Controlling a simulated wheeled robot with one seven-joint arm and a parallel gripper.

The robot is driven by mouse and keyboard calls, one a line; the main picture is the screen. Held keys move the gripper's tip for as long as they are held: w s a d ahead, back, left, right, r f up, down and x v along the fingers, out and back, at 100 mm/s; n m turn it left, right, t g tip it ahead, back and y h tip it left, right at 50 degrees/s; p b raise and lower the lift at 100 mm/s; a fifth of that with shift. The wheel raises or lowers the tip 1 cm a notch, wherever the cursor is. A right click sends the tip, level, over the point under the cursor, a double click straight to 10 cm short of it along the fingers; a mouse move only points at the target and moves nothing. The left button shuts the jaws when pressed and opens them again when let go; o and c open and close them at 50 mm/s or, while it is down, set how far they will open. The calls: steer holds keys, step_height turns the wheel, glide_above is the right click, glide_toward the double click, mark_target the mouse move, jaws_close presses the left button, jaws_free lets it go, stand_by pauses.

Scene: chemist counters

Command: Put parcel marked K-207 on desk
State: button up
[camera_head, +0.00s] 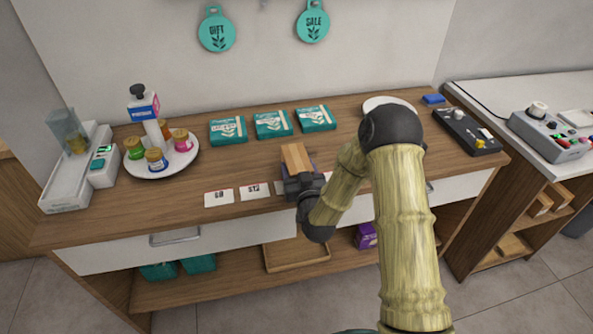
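A tan box-like parcel (295,156) is at the front middle of the wooden counter (245,166). No K-207 mark can be read on it. My gripper (299,178) is at the near end of this parcel, reaching in from the front right. My gripper's dark body hides the parcel's near end, and its fingers cannot be made out. I cannot tell whether it holds the parcel or whether the parcel touches the counter. Which surface is the desk is not marked.
Three teal boxes (273,124) stand behind the parcel. A white round tray (185,168) with bottles and jars is at left. White cards (219,197) lie along the front edge. A dark device (467,131) is at right. Tan boxes (540,205) sit on the right unit's shelf.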

steer(key=c, duration=0.6)
steer(key=shift+w, duration=0.1)
steer(key=shift+r, duration=0.15)
step_height(320, 180, up, 10)
steer(key=shift+f, duration=0.1)
steer(key=shift+w, duration=0.15)
stand_by(0.4)
